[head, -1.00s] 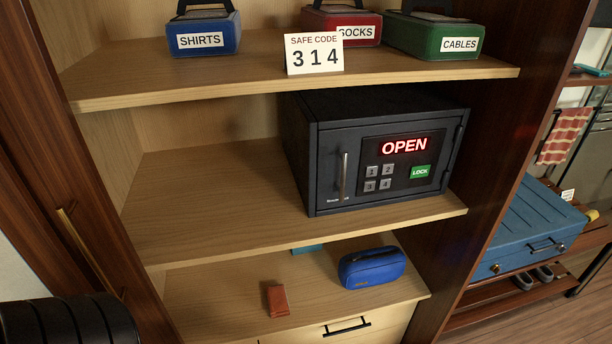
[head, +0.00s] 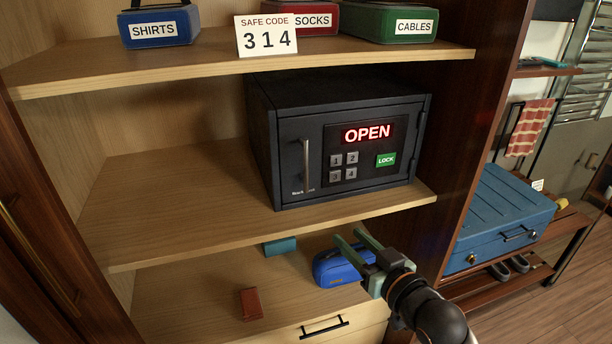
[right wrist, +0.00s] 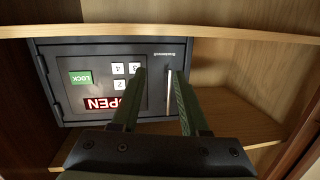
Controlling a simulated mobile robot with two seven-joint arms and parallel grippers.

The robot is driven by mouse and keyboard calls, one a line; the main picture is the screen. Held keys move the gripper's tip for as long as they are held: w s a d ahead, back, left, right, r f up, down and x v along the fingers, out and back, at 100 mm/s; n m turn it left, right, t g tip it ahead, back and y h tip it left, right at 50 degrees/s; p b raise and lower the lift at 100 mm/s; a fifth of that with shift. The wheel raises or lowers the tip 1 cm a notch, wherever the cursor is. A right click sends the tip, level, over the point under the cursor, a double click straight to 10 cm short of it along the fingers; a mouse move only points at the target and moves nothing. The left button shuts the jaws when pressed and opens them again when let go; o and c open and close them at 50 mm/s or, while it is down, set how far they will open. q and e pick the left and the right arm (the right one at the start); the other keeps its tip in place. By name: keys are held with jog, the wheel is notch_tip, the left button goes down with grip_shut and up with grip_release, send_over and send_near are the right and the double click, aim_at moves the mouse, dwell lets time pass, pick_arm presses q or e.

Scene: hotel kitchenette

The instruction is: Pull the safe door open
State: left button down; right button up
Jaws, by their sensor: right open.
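The black safe (head: 262,140) stands on the middle shelf, its door (head: 400,135) shut in its frame. Its display reads OPEN in red, above a keypad and a green LOCK button (head: 386,160). The upright silver handle (head: 307,168) is on the door's left side. My right gripper (head: 348,240) is open and empty, below and in front of the safe. In the right wrist view the picture is upside down; the handle (right wrist: 168,92) shows between the two fingers (right wrist: 160,100), farther off and not touched. My left gripper is not in view.
The middle shelf (head: 150,205) is bare left of the safe. Below are a blue pouch (head: 335,270), a brown wallet (head: 251,304) and a teal item (head: 280,246). A safe code card (head: 266,36) reading 314 stands above. A blue suitcase (head: 505,215) lies at right.

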jog(key=n+y, duration=0.2)
send_near(307, 168)
jog(key=s, duration=0.2)
jog(key=shift+t, duration=0.4)
jog(key=x, duration=1.2)
jog(key=shift+w+d+f+b, duration=0.25)
jog(key=shift+w+f+b, duration=0.05)
jog(key=shift+w, duration=0.05)
grip_shut()
